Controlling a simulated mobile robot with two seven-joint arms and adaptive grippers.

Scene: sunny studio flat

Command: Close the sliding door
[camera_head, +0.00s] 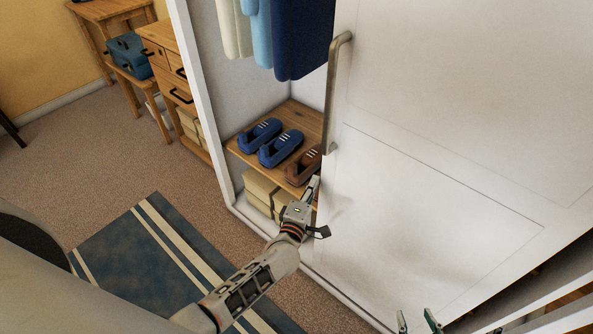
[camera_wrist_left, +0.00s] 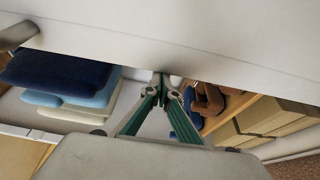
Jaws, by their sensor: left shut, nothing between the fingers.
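The white sliding door (camera_head: 430,190) covers the right part of the wardrobe, and its left part stands open. A long metal handle (camera_head: 333,95) is upright near the door's left edge; its end also shows in the left wrist view (camera_wrist_left: 17,35). My left gripper (camera_head: 315,183) is shut and empty, at the door's left edge below the handle. In the left wrist view its fingertips (camera_wrist_left: 162,80) meet close to the door edge; I cannot tell whether they touch it. My right gripper (camera_head: 418,322) is partly in view at the bottom, its two fingertips apart.
Hanging clothes (camera_head: 300,40), blue shoes (camera_head: 280,148) and a brown shoe (camera_head: 303,167) on a wooden shelf (camera_head: 243,142), and boxes (camera_head: 262,190) show in the opening. A wooden drawer unit (camera_head: 160,50) stands to the left. A striped rug (camera_head: 130,250) lies in front.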

